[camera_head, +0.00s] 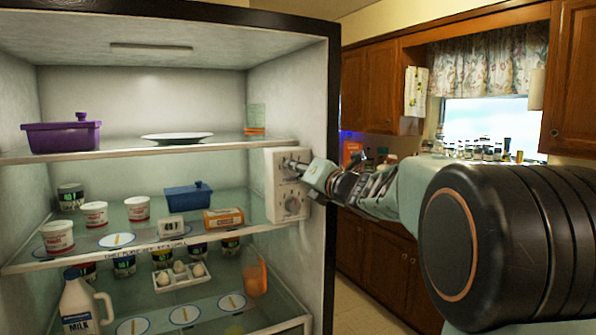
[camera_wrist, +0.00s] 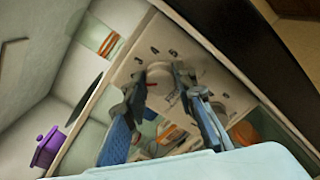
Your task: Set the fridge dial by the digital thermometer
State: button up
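A white control panel (camera_head: 269,190) is fixed to the fridge's right inner wall. Its lower dial (camera_head: 292,204) is in plain sight. My gripper (camera_head: 292,165) is at the panel's upper part. In the wrist view my gripper (camera_wrist: 159,77) has its two fingers apart, one on each side of a pale round dial (camera_wrist: 159,72) with numbers printed around it. I cannot tell whether the fingertips touch the dial. A small white box that looks like the digital thermometer (camera_head: 171,226) stands on the middle shelf; its reading is too small to make out.
The middle shelf also holds white tubs (camera_head: 58,236), a blue container (camera_head: 188,197) and an orange-and-white box (camera_head: 223,218). A purple container (camera_head: 63,135) and a plate (camera_head: 177,138) are on the top shelf. A milk jug (camera_head: 80,303) and an egg tray (camera_head: 180,276) are below.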

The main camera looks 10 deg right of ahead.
jog(key=c, duration=0.3)
jog(key=shift+m, duration=0.3)
jog(key=shift+f+m+p, duration=0.2)
jog(key=shift+m+p, duration=2.35)
jog(key=shift+m, duration=5.05)
jog(key=o, duration=1.1)
